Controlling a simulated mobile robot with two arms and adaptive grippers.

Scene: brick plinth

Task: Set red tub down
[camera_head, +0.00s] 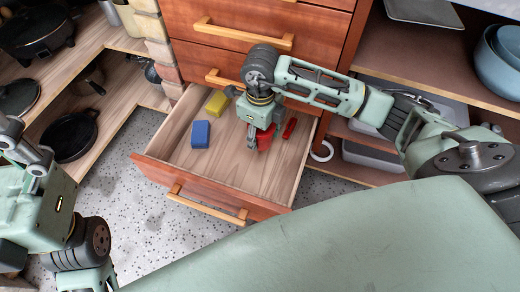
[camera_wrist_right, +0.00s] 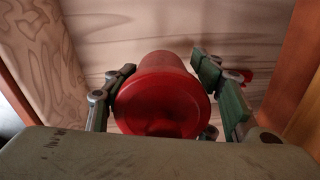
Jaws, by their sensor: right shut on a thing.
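My right gripper (camera_head: 262,143) reaches down into the open drawer, shut on the red tub (camera_head: 265,139). In the right wrist view the red tub (camera_wrist_right: 163,98) sits between the two fingers of my right gripper (camera_wrist_right: 165,85), with its round end facing the camera. The gripper hides much of the tub in the head view. I cannot tell whether the tub touches the drawer floor. My left arm shows at the left edge, outside the drawer, but its fingers are out of the picture.
The open wooden drawer (camera_head: 222,172) holds a blue block (camera_head: 200,134) and a yellow block (camera_head: 217,103) on the left. A small red object (camera_head: 289,128) lies close to the right of the gripper. The front of the drawer floor is bare. Shelves flank the drawer.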

